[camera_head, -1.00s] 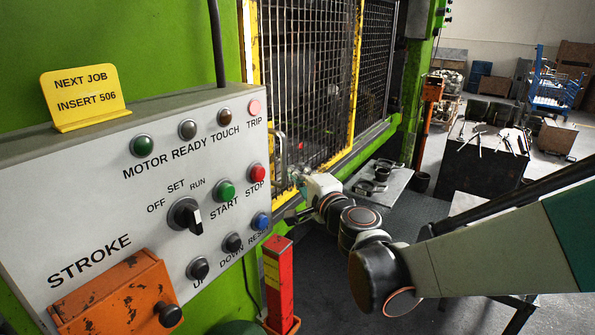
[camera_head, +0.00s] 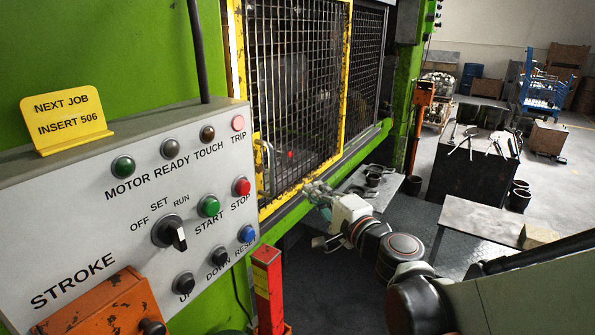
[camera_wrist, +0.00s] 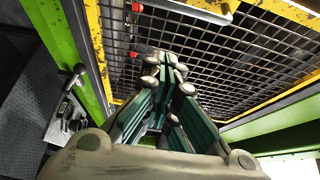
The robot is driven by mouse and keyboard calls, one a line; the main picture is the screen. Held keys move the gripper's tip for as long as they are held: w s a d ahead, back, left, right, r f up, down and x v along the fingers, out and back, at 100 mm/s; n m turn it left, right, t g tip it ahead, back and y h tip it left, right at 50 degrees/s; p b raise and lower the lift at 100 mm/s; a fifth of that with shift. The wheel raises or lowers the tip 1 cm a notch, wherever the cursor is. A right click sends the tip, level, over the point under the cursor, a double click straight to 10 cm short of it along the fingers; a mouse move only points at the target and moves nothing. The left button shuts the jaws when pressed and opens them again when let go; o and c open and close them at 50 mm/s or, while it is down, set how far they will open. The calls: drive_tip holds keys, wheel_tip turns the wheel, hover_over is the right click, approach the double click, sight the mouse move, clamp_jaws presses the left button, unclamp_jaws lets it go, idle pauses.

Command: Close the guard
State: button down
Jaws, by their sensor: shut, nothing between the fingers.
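The guard (camera_head: 343,75) is a black wire mesh in a worn yellow frame on the front of the green press. It also fills the upper right of the wrist view (camera_wrist: 215,60). A metal handle (camera_head: 262,155) shows at its lower left in the head view. My gripper (camera_head: 312,188) is shut and empty, in front of the guard's lower edge and to the right of the handle. In the wrist view its fingertips (camera_wrist: 166,62) overlap the mesh; I cannot tell whether they touch it. I cannot tell how far the guard stands from shut.
A grey control panel (camera_head: 95,215) with buttons and a yellow sign (camera_head: 66,118) stands at the left. A red post (camera_head: 267,285) rises below it. A small metal table (camera_head: 352,183) stands behind my gripper. A grey bench (camera_head: 480,218) is at the right.

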sight(272, 168)
drive_tip(key=w+d+r+n+g+y+p, duration=0.2)
drive_tip(key=w+r+n+g+y+p, duration=0.2)
drive_tip(key=w+r+y+p, duration=0.1)
drive_tip(key=x, duration=0.9)
drive_tip(key=shift+w+a+f+b, duration=0.1)
drive_tip(key=shift+a+b, duration=0.25)
drive_tip(key=shift+b, duration=0.05)
drive_tip(key=s, duration=0.1)
drive_tip(key=s+a, duration=0.1)
drive_tip(key=s, duration=0.1)
drive_tip(key=shift+s+a, duration=0.25)
drive_tip(key=s+a, duration=0.1)
drive_tip(key=s, duration=0.1)
drive_tip(key=s+a, duration=0.2)
drive_tip(key=shift+s+a+b, duration=0.15)
drive_tip(key=shift+s+b, duration=0.2)
drive_tip(key=shift+w, duration=0.1)
